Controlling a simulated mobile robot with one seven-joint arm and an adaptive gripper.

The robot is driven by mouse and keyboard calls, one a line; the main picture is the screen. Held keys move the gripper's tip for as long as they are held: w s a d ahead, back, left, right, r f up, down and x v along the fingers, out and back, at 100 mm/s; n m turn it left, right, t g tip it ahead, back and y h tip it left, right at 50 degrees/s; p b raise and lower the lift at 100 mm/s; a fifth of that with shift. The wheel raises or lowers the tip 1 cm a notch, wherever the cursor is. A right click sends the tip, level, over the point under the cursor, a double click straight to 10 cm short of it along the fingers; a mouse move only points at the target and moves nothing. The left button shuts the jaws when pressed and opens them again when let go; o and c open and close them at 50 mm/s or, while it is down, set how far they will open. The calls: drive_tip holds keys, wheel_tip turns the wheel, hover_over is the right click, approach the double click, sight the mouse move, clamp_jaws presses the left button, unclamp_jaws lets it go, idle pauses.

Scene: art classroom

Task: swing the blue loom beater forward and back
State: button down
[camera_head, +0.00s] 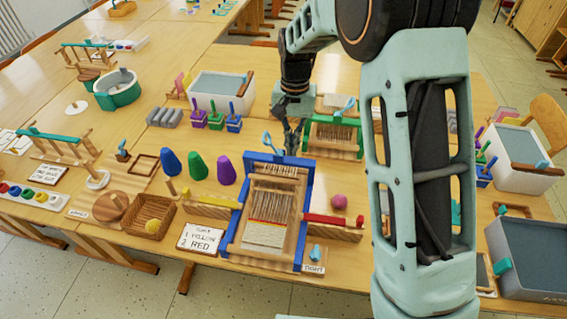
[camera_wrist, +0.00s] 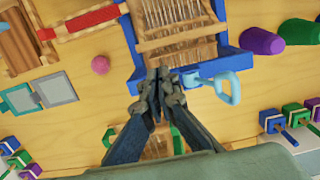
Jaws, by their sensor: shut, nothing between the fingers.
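The blue loom (camera_head: 238,218) stands on the table in the middle of the head view, with pale threads and woven cloth inside its frame. Its blue beater bar (camera_head: 272,157) crosses the far end, with a light blue loop handle (camera_head: 267,140) standing up from it. In the wrist view the bar (camera_wrist: 208,67) and the loop handle (camera_wrist: 233,88) lie just right of my fingertips. My gripper (camera_head: 292,151) is shut and empty at the bar, beside the handle. In the wrist view my gripper (camera_wrist: 165,74) overlaps the bar's edge; I cannot tell whether they touch.
A green loom (camera_head: 310,135) stands close behind. Blue, green and purple cones (camera_head: 197,168) stand left; a pink ball (camera_head: 339,201) lies right. Yellow (camera_head: 212,201) and red (camera_head: 325,219) shuttles flank the blue loom. A sign card (camera_head: 200,238) is at front left. My arm hides the table's right part.

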wheel_tip(320, 180, down, 10)
drive_tip(key=shift+s+p, duration=0.4)
drive_tip(key=shift+p, duration=0.05)
drive_tip(key=shift+r, duration=0.1)
idle(0.3)
drive_tip(key=shift+a+b, duration=0.1)
drive_tip(key=shift+b, duration=0.2)
